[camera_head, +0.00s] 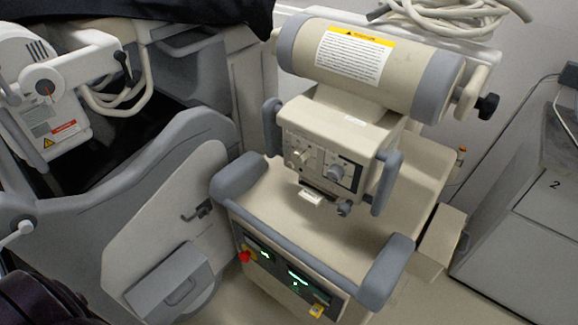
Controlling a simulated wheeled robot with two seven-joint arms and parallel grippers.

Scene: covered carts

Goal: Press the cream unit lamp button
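The cream unit (340,228) stands in the middle, with a cream and grey cylinder (375,62) on top. Its upper box carries a control face (322,162) with knobs. Its lower front panel (285,272) is dark with lit green displays. A red button (244,256) is at that panel's left end, and a yellow one (316,311) is at its right end. I cannot tell which control is the lamp button. Neither of my grippers is in view.
Grey padded bumpers (386,272) stick out at the unit's front corners. A second grey and cream machine (165,215) stands close on the left, partly under a dark cover (150,12). A grey cabinet (530,225) is at the right. Coiled cable (445,18) lies behind the cylinder.

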